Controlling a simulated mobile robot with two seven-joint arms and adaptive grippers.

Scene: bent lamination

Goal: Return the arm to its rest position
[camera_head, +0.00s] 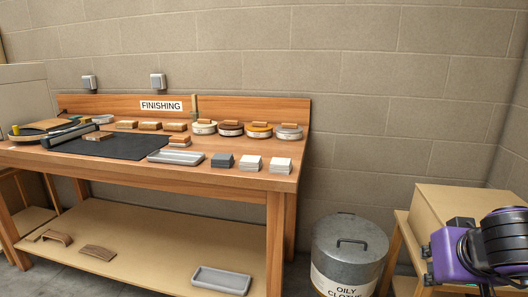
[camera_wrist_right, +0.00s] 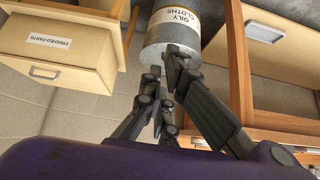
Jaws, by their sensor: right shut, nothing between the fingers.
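My right arm, purple and black, comes in at the lower right of the head view. My right gripper (camera_head: 428,264) is at the arm's left end, in front of the side stand with the wooden box. In the right wrist view the black fingers of the right gripper (camera_wrist_right: 167,72) reach towards the oily cloths bin. They are together with nothing between them. The bin (camera_head: 348,250) is a grey metal can with a lid and stands on the floor. It also shows in the wrist view (camera_wrist_right: 172,25). My left gripper is not in view.
The wooden finishing bench (camera_head: 230,187) stands at left with several round tins, blocks and a black mat (camera_head: 110,144). Its lower shelf (camera_head: 150,262) holds a grey tray (camera_head: 221,280) and curved wooden pieces.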

